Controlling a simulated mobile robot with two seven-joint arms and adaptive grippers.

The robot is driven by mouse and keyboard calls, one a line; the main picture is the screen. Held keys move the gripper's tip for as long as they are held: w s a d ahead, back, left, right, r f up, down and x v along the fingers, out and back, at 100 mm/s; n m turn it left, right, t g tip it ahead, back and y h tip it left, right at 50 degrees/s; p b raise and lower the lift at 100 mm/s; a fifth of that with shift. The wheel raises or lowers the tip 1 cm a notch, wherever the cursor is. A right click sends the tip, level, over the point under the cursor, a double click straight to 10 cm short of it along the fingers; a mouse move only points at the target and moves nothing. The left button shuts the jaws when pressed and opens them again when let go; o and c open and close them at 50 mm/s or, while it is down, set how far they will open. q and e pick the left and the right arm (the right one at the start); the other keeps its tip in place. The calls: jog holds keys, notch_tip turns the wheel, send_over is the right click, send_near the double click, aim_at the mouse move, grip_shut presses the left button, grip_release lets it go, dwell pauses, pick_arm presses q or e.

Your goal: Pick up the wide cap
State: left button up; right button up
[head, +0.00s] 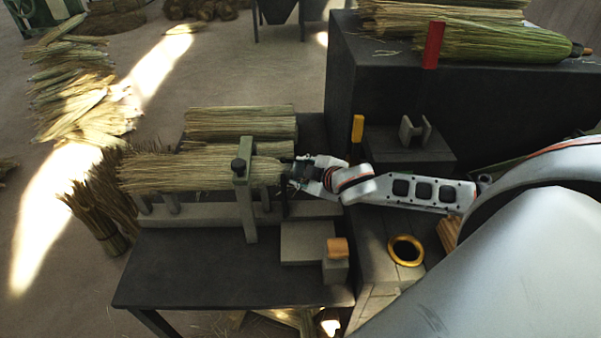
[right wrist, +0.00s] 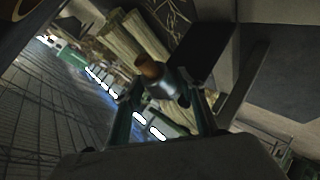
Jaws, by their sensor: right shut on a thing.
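My right gripper (head: 294,174) is at the right end of a clamped broom bundle (head: 190,172) in the head view. In the right wrist view its two fingers are on either side of a dark grey cylindrical piece (right wrist: 173,82) with a brown round stub (right wrist: 150,68). The gripper is shut on this piece, which looks like a cap at the broom's end. I cannot tell whether it is the wide cap, since the fingers hide much of it. My left gripper is not in view.
A green-grey clamp post (head: 243,195) stands across the bundle. On the right are a yellow ring (head: 406,251), an orange-brown piece (head: 337,247) on a grey block and a yellow upright (head: 357,129). The dark table's front (head: 200,270) is clear.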

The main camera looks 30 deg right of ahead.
jog(key=shift+d+r, duration=0.25)
jog(key=shift+r, duration=0.05)
jog(key=shift+c, duration=0.3)
jog(key=s+d, duration=0.1)
jog(key=d, duration=0.2)
jog(key=s+d+b, duration=0.1)
jog(key=shift+s+d, duration=0.2)
jog(key=shift+s, duration=0.15)
jog(key=shift+c, duration=1.1)
jog(key=s+f, duration=0.2)
jog(key=s, duration=1.4)
jog(key=w+a+r+n+p, duration=0.1)
jog(key=w+a+r+n, duration=0.1)
jog(key=w+r, duration=0.85)
jog(key=shift+w+d+f, duration=1.65)
jog(key=shift+w+f, duration=0.45)
jog(key=shift+f, duration=2.4)
jog(key=shift+w+a, duration=0.65)
jog(key=shift+a, duration=0.45)
jog(key=shift+w+a, duration=0.7)
jog(key=shift+a, duration=0.35)
jog(key=shift+w+a, duration=0.65)
jog(key=shift+a, duration=0.45)
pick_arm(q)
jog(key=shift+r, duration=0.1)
pick_arm(e)
jog(key=shift+a, duration=0.1)
